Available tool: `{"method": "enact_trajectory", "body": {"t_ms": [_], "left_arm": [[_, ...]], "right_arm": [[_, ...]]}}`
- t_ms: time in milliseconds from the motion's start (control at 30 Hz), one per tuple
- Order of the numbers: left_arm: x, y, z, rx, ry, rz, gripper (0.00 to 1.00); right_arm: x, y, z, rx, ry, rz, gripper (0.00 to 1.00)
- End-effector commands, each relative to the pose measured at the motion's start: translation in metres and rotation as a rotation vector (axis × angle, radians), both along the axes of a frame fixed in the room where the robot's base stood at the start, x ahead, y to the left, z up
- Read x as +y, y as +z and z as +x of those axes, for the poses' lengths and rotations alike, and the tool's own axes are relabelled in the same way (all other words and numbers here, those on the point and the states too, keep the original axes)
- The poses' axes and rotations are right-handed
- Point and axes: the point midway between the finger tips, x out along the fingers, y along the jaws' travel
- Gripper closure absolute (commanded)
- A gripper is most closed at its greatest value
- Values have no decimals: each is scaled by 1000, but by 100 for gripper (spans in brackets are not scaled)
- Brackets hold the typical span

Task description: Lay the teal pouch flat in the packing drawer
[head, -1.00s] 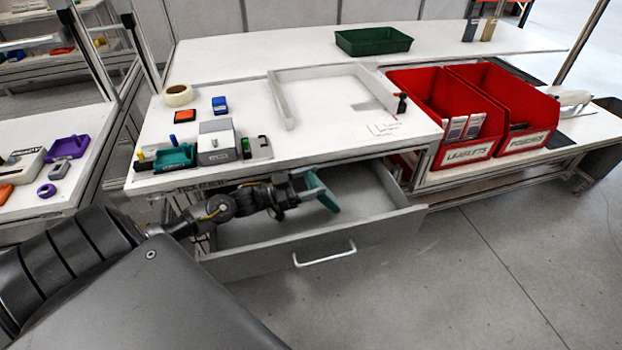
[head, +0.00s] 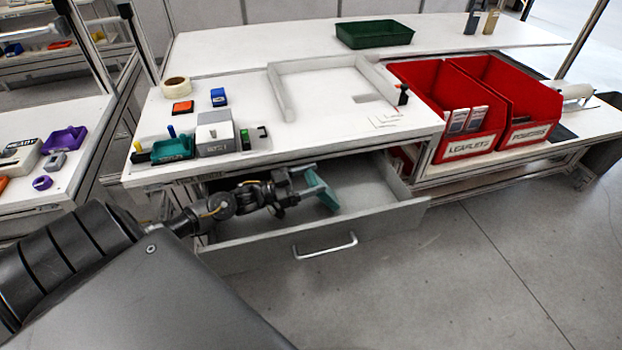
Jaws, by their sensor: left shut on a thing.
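The packing drawer (head: 378,217) is pulled open below the front edge of the workbench. My left gripper (head: 314,180) reaches into the drawer opening from the left. It is shut on the teal pouch (head: 324,194), which sits at the fingertips, tilted, over the drawer's inside. I cannot tell whether the pouch touches the drawer floor. The bare pale floor of the drawer (head: 365,190) shows to the right of the pouch. My right gripper is not in view.
The bench top (head: 340,134) overhangs the back of the drawer. On it are a white frame (head: 283,103), a tape roll (head: 177,86), and a teal holder (head: 172,148) beside a grey box (head: 214,133). Red bins (head: 470,148) stand to the right. The drawer's handle (head: 325,250) faces clear floor.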

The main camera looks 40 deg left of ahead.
Motion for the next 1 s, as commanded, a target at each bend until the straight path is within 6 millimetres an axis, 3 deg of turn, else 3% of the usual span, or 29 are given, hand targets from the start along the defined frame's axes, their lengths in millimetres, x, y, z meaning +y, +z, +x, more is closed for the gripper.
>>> {"method": "enact_trajectory", "body": {"t_ms": [133,167,333,667,867,1000], "left_arm": [[0,0,0,-1,0,-1,68],[0,0,0,-1,0,-1,28],[0,0,0,0,0,0,7],[0,3,0,-1,0,1,7],[0,33,0,-3,0,2,7],[-14,59,-20,0,-4,0,7]], "right_arm": [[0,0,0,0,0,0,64],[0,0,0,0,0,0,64],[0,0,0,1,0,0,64],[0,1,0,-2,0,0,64],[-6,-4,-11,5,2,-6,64],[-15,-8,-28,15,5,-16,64]]}}
